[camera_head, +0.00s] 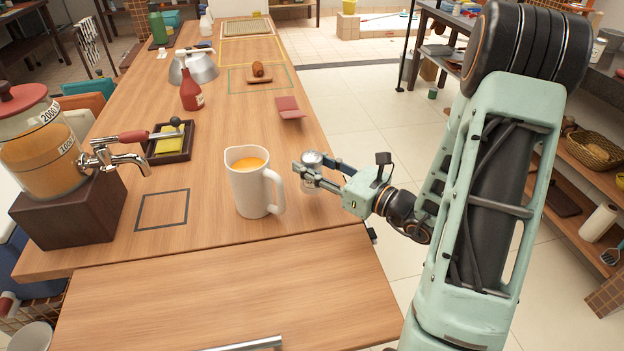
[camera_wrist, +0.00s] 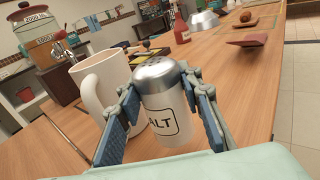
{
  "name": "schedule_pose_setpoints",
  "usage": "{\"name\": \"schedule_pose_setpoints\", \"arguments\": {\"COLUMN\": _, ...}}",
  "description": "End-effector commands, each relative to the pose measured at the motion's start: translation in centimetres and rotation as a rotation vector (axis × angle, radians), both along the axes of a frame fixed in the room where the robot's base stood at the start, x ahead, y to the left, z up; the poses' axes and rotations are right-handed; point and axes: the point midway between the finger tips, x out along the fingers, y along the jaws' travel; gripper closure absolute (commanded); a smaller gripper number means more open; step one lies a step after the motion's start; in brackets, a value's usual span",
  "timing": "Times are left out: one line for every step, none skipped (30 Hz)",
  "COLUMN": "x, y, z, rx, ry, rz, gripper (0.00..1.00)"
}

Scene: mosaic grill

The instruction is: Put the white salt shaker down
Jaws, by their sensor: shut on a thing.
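The white salt shaker (camera_wrist: 167,112) has a silver cap and a black label reading "ALT" in the wrist view. My gripper (camera_wrist: 166,115) is shut on it, with one finger on each side. In the head view the salt shaker (camera_head: 311,161) is upright between the fingers of my gripper (camera_head: 318,178), at the right edge of the wooden counter. The fingers and arm partly hide its lower part, so I cannot tell whether its base touches the counter.
A white pitcher (camera_head: 249,182) of orange liquid stands just left of the shaker. A red folded item (camera_head: 289,107) lies beyond it. A black square outline (camera_head: 163,209) marks bare counter at left, near the drink dispenser (camera_head: 42,143). The front counter (camera_head: 220,295) is clear.

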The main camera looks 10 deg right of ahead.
Motion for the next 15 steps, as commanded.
{"name": "schedule_pose_setpoints", "arguments": {"x": 0.2, "y": 0.0, "z": -0.2, "rx": 0.000, "ry": -0.001, "rz": 0.000, "gripper": 0.94}}
{"name": "schedule_pose_setpoints", "arguments": {"x": 0.3, "y": -0.1, "z": -0.3, "rx": 0.001, "ry": -0.001, "rz": 0.000, "gripper": 0.94}}
{"name": "schedule_pose_setpoints", "arguments": {"x": 0.4, "y": -0.1, "z": -0.6, "rx": 0.000, "ry": 0.000, "rz": 0.000, "gripper": 0.94}}
{"name": "schedule_pose_setpoints", "arguments": {"x": 0.5, "y": -0.2, "z": -0.8, "rx": 0.001, "ry": 0.001, "rz": 0.000, "gripper": 0.94}}
{"name": "schedule_pose_setpoints", "arguments": {"x": 0.7, "y": -0.2, "z": -1.1, "rx": 0.001, "ry": 0.001, "rz": 0.000, "gripper": 0.94}}
{"name": "schedule_pose_setpoints", "arguments": {"x": 1.1, "y": -0.3, "z": -1.5, "rx": 0.000, "ry": 0.000, "rz": 0.000, "gripper": 0.94}}
{"name": "schedule_pose_setpoints", "arguments": {"x": 1.0, "y": -0.3, "z": -2.1, "rx": 0.002, "ry": 0.003, "rz": 0.000, "gripper": 0.94}}
{"name": "schedule_pose_setpoints", "arguments": {"x": 1.0, "y": -0.3, "z": -2.6, "rx": 0.003, "ry": 0.004, "rz": 0.000, "gripper": 0.94}}
{"name": "schedule_pose_setpoints", "arguments": {"x": 1.0, "y": -0.3, "z": -3.3, "rx": 0.003, "ry": 0.003, "rz": 0.000, "gripper": 0.94}}
{"name": "schedule_pose_setpoints", "arguments": {"x": 1.0, "y": -0.3, "z": -3.7, "rx": 0.003, "ry": 0.003, "rz": 0.000, "gripper": 0.94}}
{"name": "schedule_pose_setpoints", "arguments": {"x": 1.0, "y": -0.3, "z": -4.0, "rx": 0.002, "ry": 0.003, "rz": 0.000, "gripper": 0.94}}
{"name": "schedule_pose_setpoints", "arguments": {"x": 1.0, "y": -0.3, "z": -4.2, "rx": 0.002, "ry": 0.001, "rz": 0.000, "gripper": 0.94}}
{"name": "schedule_pose_setpoints", "arguments": {"x": 1.0, "y": -0.3, "z": -4.3, "rx": 0.001, "ry": 0.001, "rz": -0.001, "gripper": 0.94}}
{"name": "schedule_pose_setpoints", "arguments": {"x": 0.9, "y": -0.3, "z": -4.3, "rx": 0.001, "ry": 0.000, "rz": -0.001, "gripper": 0.94}}
{"name": "schedule_pose_setpoints", "arguments": {"x": 1.0, "y": -0.3, "z": -4.2, "rx": 0.001, "ry": -0.001, "rz": -0.001, "gripper": 0.94}}
